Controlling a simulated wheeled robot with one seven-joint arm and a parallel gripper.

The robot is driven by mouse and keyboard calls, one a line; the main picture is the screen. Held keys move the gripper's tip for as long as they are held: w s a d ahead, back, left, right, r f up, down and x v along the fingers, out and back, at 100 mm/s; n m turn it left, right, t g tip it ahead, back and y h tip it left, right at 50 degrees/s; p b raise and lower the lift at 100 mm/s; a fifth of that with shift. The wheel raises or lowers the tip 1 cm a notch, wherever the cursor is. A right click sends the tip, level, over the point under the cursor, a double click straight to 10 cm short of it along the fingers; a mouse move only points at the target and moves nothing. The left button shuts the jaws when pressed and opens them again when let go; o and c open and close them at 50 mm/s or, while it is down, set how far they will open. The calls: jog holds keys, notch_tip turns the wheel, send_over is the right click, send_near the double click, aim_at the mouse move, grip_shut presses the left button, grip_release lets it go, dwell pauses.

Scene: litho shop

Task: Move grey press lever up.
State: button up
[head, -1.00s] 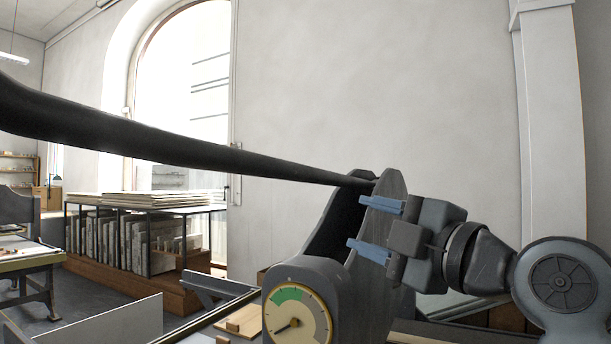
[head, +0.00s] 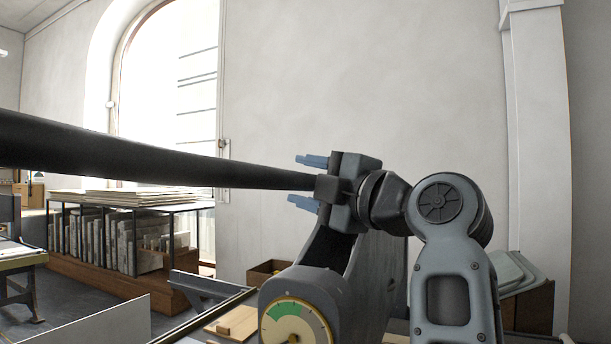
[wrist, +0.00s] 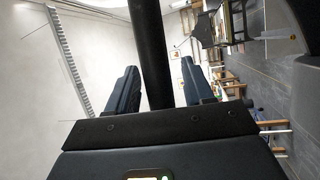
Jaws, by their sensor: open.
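The press lever is a long, dark grey bar (head: 130,160) that runs from the left edge to the press in the head view. It thickens toward the left. My gripper (head: 308,181) is open at the lever's press-side end, with one blue finger above the bar and one below it. In the wrist view the lever (wrist: 153,55) passes between the two fingers of my gripper (wrist: 160,88), with a gap on each side. The press (head: 375,275) has a grey body, partly hidden by my arm. The lever's joint with it is hidden behind my gripper.
A round gauge (head: 295,328) with a green sector sits low on the press front. A rack (head: 120,235) of upright slabs stands at the back left. A table (head: 20,260) is at the far left.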

jog(key=shift+w+a, duration=0.2)
grip_shut()
dwell(0.4)
